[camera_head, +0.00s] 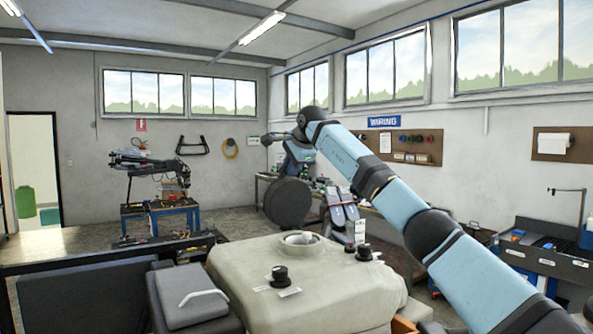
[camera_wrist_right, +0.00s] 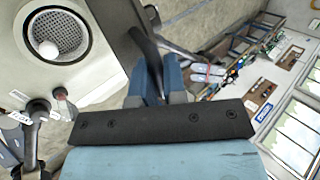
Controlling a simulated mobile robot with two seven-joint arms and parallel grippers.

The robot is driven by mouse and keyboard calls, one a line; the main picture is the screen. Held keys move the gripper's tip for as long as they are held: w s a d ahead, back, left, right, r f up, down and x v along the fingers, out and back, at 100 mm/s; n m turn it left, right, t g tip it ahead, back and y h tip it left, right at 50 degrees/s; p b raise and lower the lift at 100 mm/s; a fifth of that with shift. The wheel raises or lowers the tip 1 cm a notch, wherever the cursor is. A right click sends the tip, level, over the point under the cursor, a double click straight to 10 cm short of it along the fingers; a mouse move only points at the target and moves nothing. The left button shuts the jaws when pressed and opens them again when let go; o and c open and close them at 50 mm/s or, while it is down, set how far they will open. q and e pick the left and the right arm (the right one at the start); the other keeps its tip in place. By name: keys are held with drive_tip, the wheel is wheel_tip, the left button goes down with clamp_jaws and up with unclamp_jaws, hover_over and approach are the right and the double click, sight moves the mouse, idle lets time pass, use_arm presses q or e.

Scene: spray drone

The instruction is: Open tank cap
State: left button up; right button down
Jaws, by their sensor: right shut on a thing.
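The tank cap (camera_head: 287,204) is a large dark disc, off the tank and held tilted nearly on edge above and behind the opening. My right gripper (camera_head: 299,172) is shut on it; in the right wrist view its blue fingers (camera_wrist_right: 160,82) pinch the dark cap (camera_wrist_right: 148,48), seen edge-on. The pale tank (camera_head: 330,290) stands in front of me, with its round filler opening (camera_head: 300,238) uncovered. In the right wrist view the opening (camera_wrist_right: 62,36) shows a mesh strainer with a white ball-like part inside. My left gripper is out of view.
Black fittings (camera_head: 279,275) and a small bottle-like part (camera_head: 363,252) stand on the tank top. A grey pad with a white handle (camera_head: 200,297) lies to the left. A workbench with a dark machine (camera_head: 158,205) is farther back. Open floor lies behind the tank.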

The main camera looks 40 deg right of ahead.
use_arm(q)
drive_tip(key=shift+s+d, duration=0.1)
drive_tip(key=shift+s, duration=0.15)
use_arm(e)
drive_tip(key=shift+w, duration=0.55)
drive_tip(key=c, duration=1.2)
unclamp_jaws()
drive_tip(key=shift+d, duration=0.1)
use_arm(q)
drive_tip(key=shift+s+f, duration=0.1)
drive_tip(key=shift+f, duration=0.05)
use_arm(e)
drive_tip(key=shift+s+r, duration=0.25)
drive_tip(key=shift+r, duration=0.05)
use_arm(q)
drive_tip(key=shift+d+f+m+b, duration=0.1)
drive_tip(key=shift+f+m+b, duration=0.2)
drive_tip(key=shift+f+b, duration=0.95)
use_arm(e)
drive_tip(key=v, duration=1.3)
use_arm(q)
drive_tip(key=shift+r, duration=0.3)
